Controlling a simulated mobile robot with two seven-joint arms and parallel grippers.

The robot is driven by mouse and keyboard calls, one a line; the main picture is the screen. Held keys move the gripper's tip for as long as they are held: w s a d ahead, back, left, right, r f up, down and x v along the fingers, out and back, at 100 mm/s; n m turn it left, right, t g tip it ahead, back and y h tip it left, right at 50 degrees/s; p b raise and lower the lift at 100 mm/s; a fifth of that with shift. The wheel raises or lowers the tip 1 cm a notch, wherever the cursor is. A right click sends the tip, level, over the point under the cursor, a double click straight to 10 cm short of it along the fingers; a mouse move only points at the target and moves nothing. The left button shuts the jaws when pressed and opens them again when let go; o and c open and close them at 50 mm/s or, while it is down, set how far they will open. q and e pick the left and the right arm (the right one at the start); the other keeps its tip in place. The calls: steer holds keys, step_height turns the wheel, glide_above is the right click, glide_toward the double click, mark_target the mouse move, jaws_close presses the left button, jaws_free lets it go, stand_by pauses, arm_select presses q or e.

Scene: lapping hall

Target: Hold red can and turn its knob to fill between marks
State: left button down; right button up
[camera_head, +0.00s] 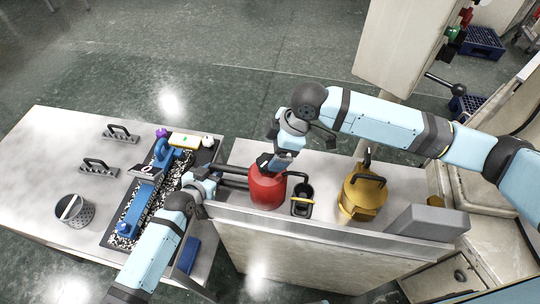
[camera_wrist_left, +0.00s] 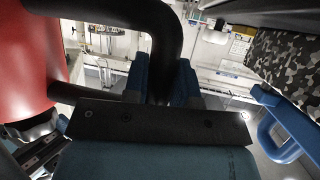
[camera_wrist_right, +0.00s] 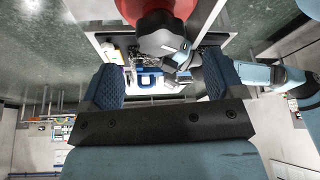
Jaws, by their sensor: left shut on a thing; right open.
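The red can (camera_head: 267,190) stands upright on the narrow metal counter in the head view. It fills the left edge of the left wrist view (camera_wrist_left: 28,60). My left gripper (camera_head: 207,186) is shut on the can's black tubular handle (camera_wrist_left: 165,30), to the left of the can body. My right gripper (camera_head: 276,163) comes from above, just over the can's top, and is open. In the right wrist view the grey knob (camera_wrist_right: 164,40) lies ahead between the two spread fingers, with the red can behind it. Any fill marks are hidden or too small to see.
A black cup (camera_head: 302,199) with a yellow band stands right of the red can. A gold can (camera_head: 362,194) and a grey block (camera_head: 428,222) are further right.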

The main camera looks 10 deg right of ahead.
mark_target(267, 161)
steer(key=v, duration=0.7)
steer(key=shift+r, duration=0.25)
steer(key=shift+d, duration=0.1)
stand_by(1.1)
steer(key=s+f+n+t+h, duration=0.1)
steer(key=f+n, duration=0.2)
steer(key=s+a+f+n+t+h, duration=0.1)
steer(key=f+n+t+h, duration=0.1)
steer(key=n, duration=0.1)
steer(key=s+a+f+n+t+h, duration=0.1)
steer(key=f+n+h, duration=0.1)
steer(key=f, duration=0.1)
steer(key=shift+s+a+f+n+t, duration=0.1)
steer(key=shift+s+f+n+t, duration=0.2)
steer(key=shift+n+t, duration=0.1)
steer(key=s+a+r+n+t+h, duration=0.1)
steer(key=s+a+n+t, duration=0.3)
steer(key=s+n+t, duration=0.4)
steer(key=shift+n, duration=0.6)
steer(key=x, duration=1.3)
steer(key=shift+w+r, duration=0.15)
steer(key=shift+r, duration=0.15)
